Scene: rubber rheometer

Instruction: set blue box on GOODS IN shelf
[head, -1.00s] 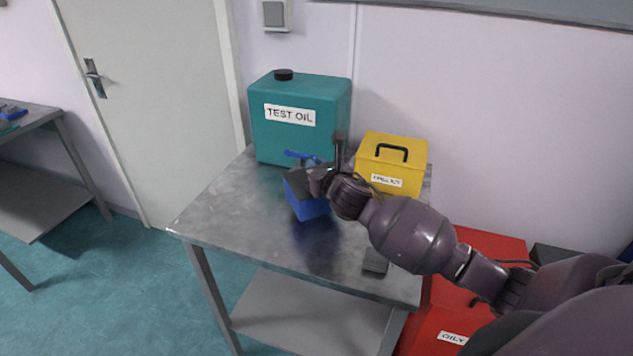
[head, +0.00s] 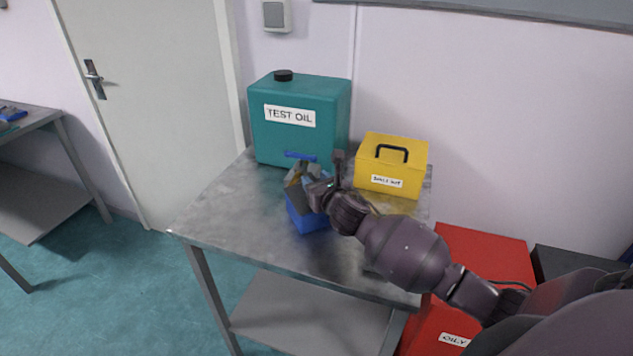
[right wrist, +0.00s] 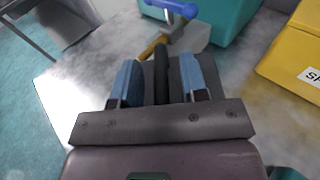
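The blue box (head: 307,220), with a dark grey top, is at the middle of the metal table (head: 225,220). In the right wrist view, a black strip (right wrist: 162,75) runs between the finger pads; the box's sides are mostly hidden there. I cannot tell whether its underside touches the tabletop. No shelf marked GOODS IN can be read in these views. My left gripper is not in view.
A teal TEST OIL can (head: 300,135) and a yellow box (head: 393,165) stand at the table's back. A blue-handled object (head: 300,156) is just behind the blue box. A red bin (head: 490,260) is right of the table. The table's left part is clear.

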